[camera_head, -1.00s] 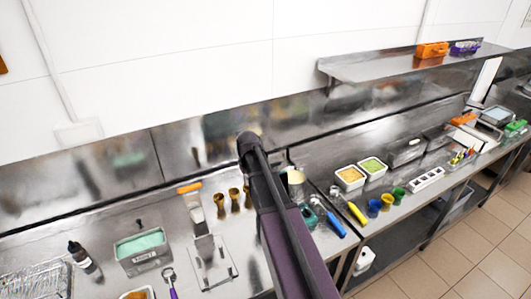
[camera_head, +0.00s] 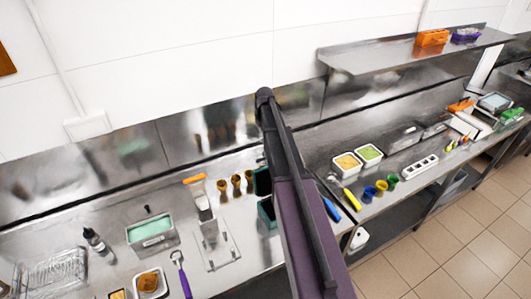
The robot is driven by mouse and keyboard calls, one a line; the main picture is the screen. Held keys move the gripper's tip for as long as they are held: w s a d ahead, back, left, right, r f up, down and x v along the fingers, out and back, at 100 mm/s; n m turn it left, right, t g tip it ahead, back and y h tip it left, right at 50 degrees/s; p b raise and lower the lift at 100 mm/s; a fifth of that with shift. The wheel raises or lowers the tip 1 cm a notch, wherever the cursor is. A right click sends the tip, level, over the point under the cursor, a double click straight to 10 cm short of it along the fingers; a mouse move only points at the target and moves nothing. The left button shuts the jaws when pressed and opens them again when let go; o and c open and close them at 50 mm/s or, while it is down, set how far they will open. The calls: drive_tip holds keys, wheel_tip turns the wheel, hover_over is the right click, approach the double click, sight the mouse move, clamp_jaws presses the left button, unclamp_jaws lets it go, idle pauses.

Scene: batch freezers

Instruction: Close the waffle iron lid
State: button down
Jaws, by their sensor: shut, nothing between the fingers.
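I cannot clearly make out a waffle iron. A dark green upright panel (camera_head: 262,180) with a teal part (camera_head: 267,213) below it stands on the steel counter, just left of my arm. This may be the waffle iron with its lid raised, but my arm covers much of it and I cannot be sure. My purple and black arm rises from the bottom edge across the middle of the view. My gripper does not show.
The steel counter (camera_head: 95,210) holds a mint-green tub (camera_head: 150,230), a dark bottle (camera_head: 95,241) and a wire rack (camera_head: 50,273) at left. White-rimmed food tubs (camera_head: 348,163) stand right of my arm. A wall shelf (camera_head: 370,58) hangs above.

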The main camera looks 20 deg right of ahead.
drive_tip(key=shift+f, duration=0.1)
wheel_tip(320, 180, down, 10)
drive_tip(key=w+b, duration=0.1)
drive_tip(key=b, duration=0.9)
drive_tip(key=s, duration=0.1)
drive_tip(key=s+r+p, duration=0.1)
drive_tip(key=s, duration=0.1)
drive_tip(key=shift+s, duration=0.3)
drive_tip(key=shift+s, duration=0.1)
idle(0.4)
